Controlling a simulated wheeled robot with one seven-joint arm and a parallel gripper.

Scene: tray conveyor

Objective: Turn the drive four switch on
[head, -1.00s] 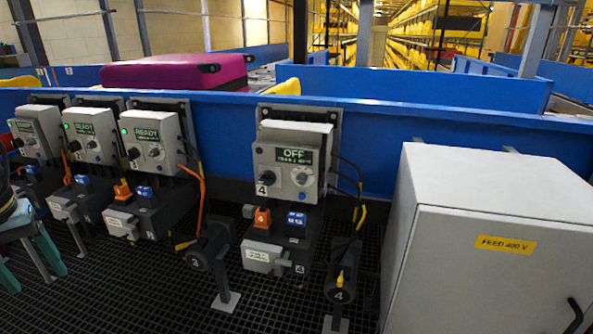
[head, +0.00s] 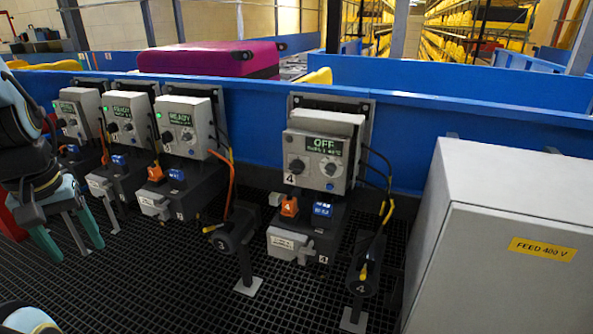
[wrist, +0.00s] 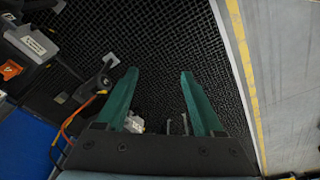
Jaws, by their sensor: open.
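The drive four box (head: 322,155) is grey, with a display reading OFF and a label 4, mounted on the blue conveyor side right of the middle in the head view. My gripper (head: 70,237), with teal fingers, is at the far left of the head view, well apart from drive four. In the wrist view my gripper (wrist: 158,80) is open and empty over the black grating.
Three similar boxes stand left; two displays (head: 181,118) read READY, the leftmost is unclear. A grey cabinet labelled FEED 400 V (head: 520,215) stands at right. A magenta suitcase (head: 210,58) lies behind the blue wall. Black grating (head: 190,285) covers the open floor.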

